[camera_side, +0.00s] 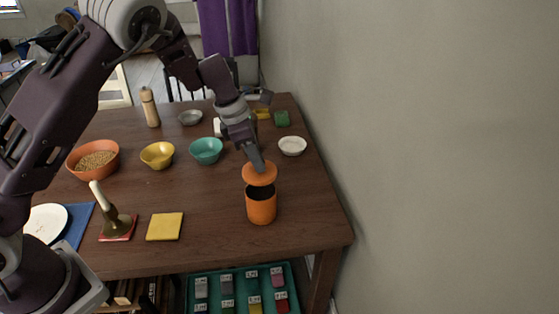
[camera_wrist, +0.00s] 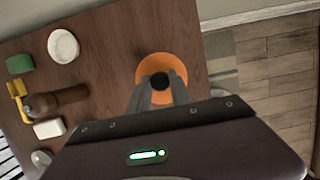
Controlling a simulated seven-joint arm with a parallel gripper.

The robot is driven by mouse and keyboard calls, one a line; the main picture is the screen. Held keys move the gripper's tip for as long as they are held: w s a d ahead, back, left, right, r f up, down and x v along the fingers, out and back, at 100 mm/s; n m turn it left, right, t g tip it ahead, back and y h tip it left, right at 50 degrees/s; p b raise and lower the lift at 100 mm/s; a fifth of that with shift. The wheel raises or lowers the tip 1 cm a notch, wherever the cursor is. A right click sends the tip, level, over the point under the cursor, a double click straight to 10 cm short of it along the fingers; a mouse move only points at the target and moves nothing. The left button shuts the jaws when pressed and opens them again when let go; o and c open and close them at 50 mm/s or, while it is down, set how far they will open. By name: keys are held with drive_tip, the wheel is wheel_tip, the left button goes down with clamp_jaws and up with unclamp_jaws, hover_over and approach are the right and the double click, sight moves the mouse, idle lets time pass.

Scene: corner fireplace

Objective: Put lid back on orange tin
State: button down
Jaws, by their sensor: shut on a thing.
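The orange tin (camera_side: 261,208) stands upright and open on the wooden table, near its right front part. Its dark inside shows at the top. My gripper (camera_side: 257,166) is shut on the orange lid (camera_side: 260,178) and holds it just above the tin, a little toward the back. A small gap shows between the lid and the tin's rim. In the wrist view my gripper (camera_wrist: 160,86) pinches the dark knob in the middle of the lid (camera_wrist: 183,68). The tin is hidden below the lid in that view.
The wall (camera_side: 420,150) borders the table's right side.

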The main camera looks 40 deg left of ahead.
sight(254, 170)
drive_tip(key=shift+f, duration=3.15)
drive_tip(key=shift+f, duration=0.15)
drive_tip(key=c, duration=0.6)
unclamp_jaws()
drive_tip(key=shift+r, duration=3.55)
clamp_jaws()
drive_tip(key=shift+f, duration=0.45)
